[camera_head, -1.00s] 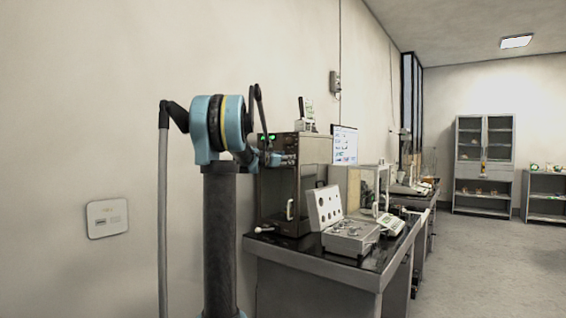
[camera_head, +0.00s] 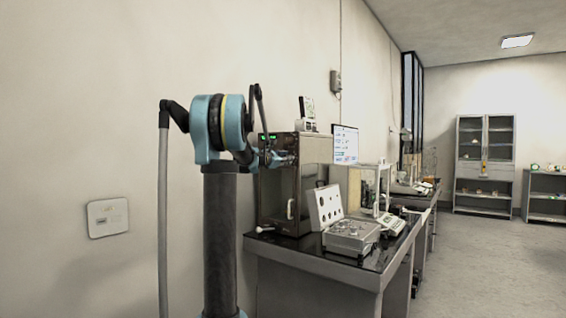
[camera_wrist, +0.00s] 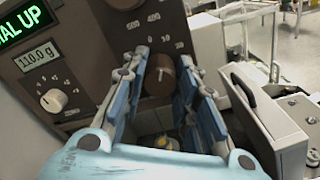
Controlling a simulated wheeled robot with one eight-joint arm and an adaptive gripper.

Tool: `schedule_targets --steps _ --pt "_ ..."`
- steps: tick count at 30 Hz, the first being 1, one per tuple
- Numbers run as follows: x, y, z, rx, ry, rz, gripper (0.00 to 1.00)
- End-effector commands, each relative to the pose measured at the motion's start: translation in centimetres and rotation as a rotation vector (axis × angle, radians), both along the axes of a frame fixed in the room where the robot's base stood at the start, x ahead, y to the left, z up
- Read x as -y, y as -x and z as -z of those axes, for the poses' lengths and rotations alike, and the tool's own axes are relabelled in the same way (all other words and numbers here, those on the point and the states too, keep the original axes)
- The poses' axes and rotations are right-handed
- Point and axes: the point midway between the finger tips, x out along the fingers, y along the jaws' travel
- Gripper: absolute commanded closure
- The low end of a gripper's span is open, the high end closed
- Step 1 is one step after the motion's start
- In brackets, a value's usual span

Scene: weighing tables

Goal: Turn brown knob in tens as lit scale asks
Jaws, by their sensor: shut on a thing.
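In the wrist view the brown knob (camera_wrist: 158,82) sits on the scale's brown front panel, inside a ring of printed numbers. My gripper (camera_wrist: 164,66) is shut on it, one blue finger on each side; the fingers hide part of the knob and dial. The lit scale (camera_head: 315,155) is the tall cabinet on the near table. Its green display (camera_wrist: 22,22) is cut off at the frame edge and shows "...IAL UP". A white readout (camera_wrist: 37,54) below it says 110.0 g. In the head view my gripper is small at the panel, and the knob cannot be made out.
A cream knob (camera_wrist: 54,100) sits left of the brown one. The floor to the right is clear.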

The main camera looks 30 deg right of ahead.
Motion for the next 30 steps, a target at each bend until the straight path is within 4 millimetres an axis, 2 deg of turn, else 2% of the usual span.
schedule_targets --steps 12,26,27,29,30 --pt "0.14 0.06 -0.11 0.158 -0.064 0.002 0.97" --pt "0.14 0.11 -0.09 0.174 -0.07 0.003 0.97" --pt "0.14 0.11 -0.09 0.174 -0.07 0.003 0.69" --pt "0.12 0.09 -0.07 0.175 -0.07 0.003 0.55" --pt "0.1 0.07 -0.05 0.174 -0.071 0.002 0.52"
